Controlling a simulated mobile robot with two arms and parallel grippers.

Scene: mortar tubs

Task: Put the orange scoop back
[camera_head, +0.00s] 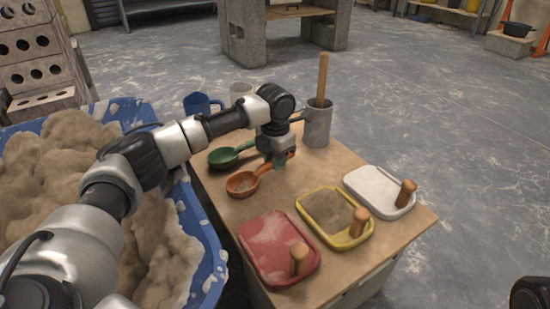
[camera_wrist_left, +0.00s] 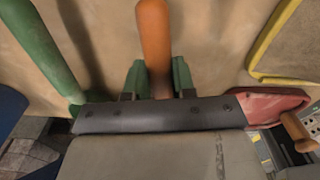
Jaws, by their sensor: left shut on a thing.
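The orange scoop (camera_head: 241,184) is at the table's left side, bowl toward the left, handle toward the right. My left gripper (camera_head: 280,158) points down and is shut on its handle. In the left wrist view the orange handle (camera_wrist_left: 154,40) passes between the green fingers of my left gripper (camera_wrist_left: 158,80). I cannot tell whether the scoop touches the tabletop. The green scoop (camera_head: 223,157) lies just behind it, and its handle also shows in the left wrist view (camera_wrist_left: 42,50).
On the wooden table (camera_head: 240,215) are a red tray (camera_head: 268,240), a yellow-rimmed tray (camera_head: 328,208) and a white tray (camera_head: 372,183), each with a wooden handle. A grey jug (camera_head: 318,128) holding a stick stands behind. A blue tub (camera_head: 212,265) of mortar is left.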

